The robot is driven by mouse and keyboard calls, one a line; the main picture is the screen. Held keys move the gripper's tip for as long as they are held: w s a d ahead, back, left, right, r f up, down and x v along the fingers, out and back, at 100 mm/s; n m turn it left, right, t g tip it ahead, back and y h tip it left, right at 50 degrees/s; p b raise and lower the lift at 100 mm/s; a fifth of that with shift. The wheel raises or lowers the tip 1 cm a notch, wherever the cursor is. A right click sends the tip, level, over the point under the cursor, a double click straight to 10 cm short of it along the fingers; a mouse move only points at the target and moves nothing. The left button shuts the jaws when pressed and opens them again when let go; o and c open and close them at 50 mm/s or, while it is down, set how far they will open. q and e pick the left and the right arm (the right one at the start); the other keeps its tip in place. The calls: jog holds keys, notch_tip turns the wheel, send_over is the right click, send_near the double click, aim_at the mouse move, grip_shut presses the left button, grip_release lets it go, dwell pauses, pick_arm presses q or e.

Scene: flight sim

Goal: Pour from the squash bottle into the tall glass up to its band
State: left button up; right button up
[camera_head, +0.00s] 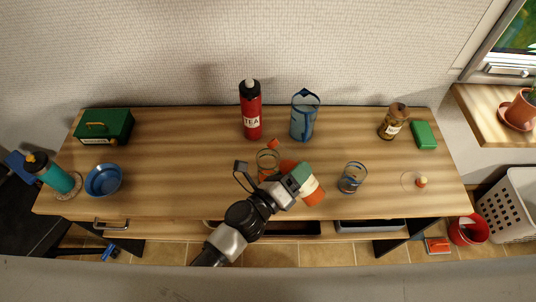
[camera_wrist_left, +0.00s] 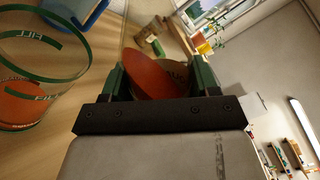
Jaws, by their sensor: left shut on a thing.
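My left gripper (camera_head: 304,178) is shut on the squash bottle (camera_head: 314,194), an orange bottle with a pale label, held strongly tilted just right of a glass. In the left wrist view an orange round part of the bottle (camera_wrist_left: 150,76) shows between the green fingers (camera_wrist_left: 163,85); the rest is hidden. The glass with green band lines and lettering (camera_head: 267,157), seemingly the tall glass, stands upright. It also shows at the left of the wrist view (camera_wrist_left: 40,72), with orange low down in it. Whether liquid is flowing cannot be told. My right gripper is not in view.
A glass with blue bands (camera_head: 353,178) stands right of the bottle. Behind are a red TEA flask (camera_head: 251,112), a blue jug (camera_head: 304,117) and a brown jar (camera_head: 393,122). A blue bowl (camera_head: 103,181) stands left.

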aim_at(296, 163)
pick_arm(q)
jog(key=shift+w+a+r+m, duration=0.35)
jog(key=shift+r+m, duration=0.2)
jog(key=shift+m, duration=0.35)
jog(key=shift+w+a+r+m+p, duration=0.15)
jog(key=shift+r+m+p, duration=0.25)
jog(key=shift+m, duration=1.3)
jog(key=shift+s+d+f+m+b, duration=0.1)
jog(key=shift+s+f+m+b, duration=0.05)
jog(key=shift+f+m+b, duration=0.2)
jog(key=shift+s+d+f+m+b, duration=0.1)
jog(key=shift+f+m+b, duration=0.15)
jog(key=shift+f+m, duration=0.15)
jog(key=shift+s+d+f+m, duration=0.1)
jog(key=shift+m, duration=0.55)
jog(key=shift+d+m, duration=0.1)
jog(key=shift+m, duration=0.5)
jog(key=shift+s+m, duration=0.1)
jog(key=shift+m, duration=0.9)
notch_tip(296, 163, up, 4)
jog(key=p, duration=0.4)
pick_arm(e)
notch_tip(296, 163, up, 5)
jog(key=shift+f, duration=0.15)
